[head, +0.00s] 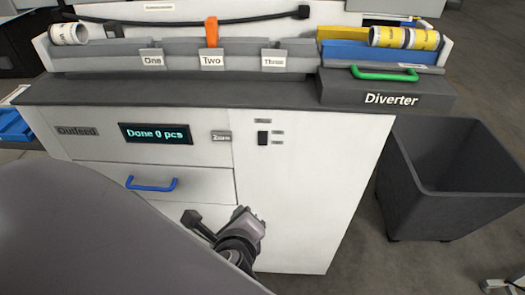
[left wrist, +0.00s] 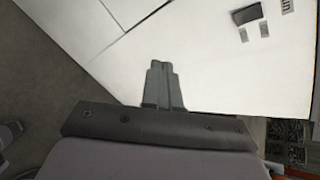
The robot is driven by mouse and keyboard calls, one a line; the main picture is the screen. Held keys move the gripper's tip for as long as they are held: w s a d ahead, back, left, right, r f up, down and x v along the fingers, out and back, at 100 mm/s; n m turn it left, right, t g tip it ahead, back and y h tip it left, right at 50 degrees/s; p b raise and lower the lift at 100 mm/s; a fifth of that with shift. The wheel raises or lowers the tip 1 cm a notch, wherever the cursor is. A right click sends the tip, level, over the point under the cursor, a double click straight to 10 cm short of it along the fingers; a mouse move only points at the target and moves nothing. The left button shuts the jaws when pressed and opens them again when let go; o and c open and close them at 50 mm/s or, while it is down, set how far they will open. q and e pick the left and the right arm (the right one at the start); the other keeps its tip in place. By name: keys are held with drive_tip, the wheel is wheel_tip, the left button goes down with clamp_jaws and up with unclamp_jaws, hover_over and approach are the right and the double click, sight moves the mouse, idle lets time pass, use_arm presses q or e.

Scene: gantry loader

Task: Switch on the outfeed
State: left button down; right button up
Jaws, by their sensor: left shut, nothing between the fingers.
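The outfeed panel is the white cabinet front (head: 310,190) with an "Outfeed" label (head: 77,131) and a lit display (head: 156,133) reading "Done 0 pcs". A small black switch (head: 263,138) sits right of the "Zero" button (head: 221,136), with small labels beside it too blurred to read. The switch also shows at the top right of the left wrist view (left wrist: 247,14). My left gripper (head: 248,214) is in front of the cabinet, below the switch. Its fingers (left wrist: 163,70) are shut and empty, apart from the switch. My right gripper is not in view.
A blue drawer handle (head: 152,184) sticks out left of my gripper. Above are lanes labelled One, Two and Three, an orange lever (head: 211,32) at Two, and a green handle (head: 384,74) on the Diverter. A dark bin (head: 450,190) stands on the floor at right.

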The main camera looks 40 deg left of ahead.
use_arm(q)
wheel_tip(320, 180, up, 6)
drive_tip(key=w+d+m+t+y, duration=0.1)
drive_tip(key=w+d+m+t, duration=0.1)
drive_tip(key=m, duration=0.7)
drive_tip(key=w+t, duration=0.1)
drive_tip(key=t, duration=0.1)
drive_tip(key=shift+d+m+t+y, duration=0.3)
drive_tip(key=shift+t+y, duration=0.1)
approach(263, 144)
drive_tip(key=b+x, duration=0.1)
drive_tip(key=x, duration=0.1)
drive_tip(key=b+x, duration=0.2)
drive_tip(key=x, duration=0.1)
drive_tip(key=shift+w+f, duration=0.1)
drive_tip(key=shift+f, duration=0.15)
drive_tip(key=shift+b+x, duration=0.6)
drive_tip(key=shift+x, duration=0.2)
drive_tip(key=shift+r, duration=0.15)
